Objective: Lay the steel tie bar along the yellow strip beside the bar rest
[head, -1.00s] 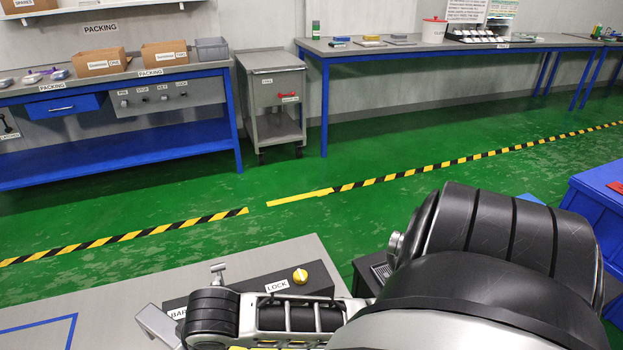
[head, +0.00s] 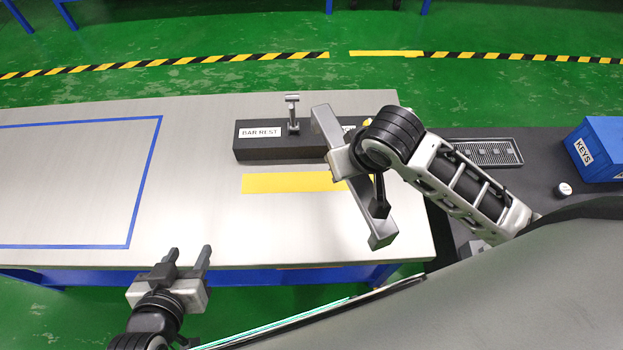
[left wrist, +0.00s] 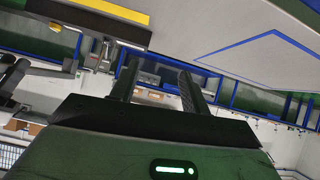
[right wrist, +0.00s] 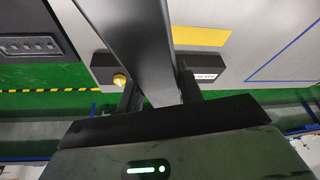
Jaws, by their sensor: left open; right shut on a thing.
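The steel tie bar (head: 382,236) is a long grey square bar, held by my right gripper (head: 364,186). It slants across the right end of the yellow strip (head: 285,183), its far end by the bar rest, and appears raised above the table. In the right wrist view the bar (right wrist: 125,40) runs between the fingers. The dark bar rest (head: 264,148) lies just behind the strip, with an upright metal post; the bar and arm hide its right part. My left gripper (head: 187,260) is open and empty over the table's front edge.
The grey table (head: 60,190) has a blue taped outline (head: 135,215) on its clear left part. A yellow knob (right wrist: 120,80) sits on the bar rest.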

